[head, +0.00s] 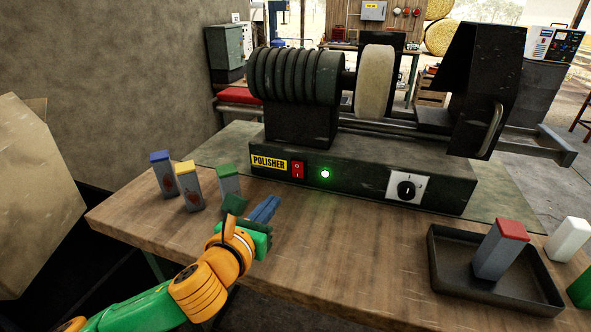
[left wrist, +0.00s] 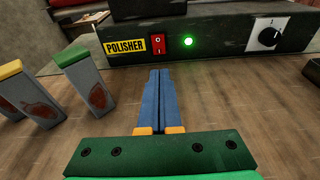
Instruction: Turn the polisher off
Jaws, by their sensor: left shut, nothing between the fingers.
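The polisher (head: 360,165) is a dark machine with a ribbed motor, a pale wheel and a yellow POLISHER label, standing on the wooden bench. Its red rocker switch (head: 298,170) is on the front face beside the label and also shows in the left wrist view (left wrist: 158,44). A green light (head: 325,174) to the right of the switch is lit. A black dial (head: 406,189) sits on a white plate further right. My left gripper (head: 269,203) is shut and empty, its blue fingers pointing toward the front face below the switch, apart from it. My right gripper is not in view.
Blocks with blue (head: 165,175), yellow (head: 190,187) and green (head: 228,182) tops stand left of the gripper. A dark tray (head: 470,283) at right holds a red-topped block (head: 500,252). Bench (head: 340,245) between gripper and tray is clear.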

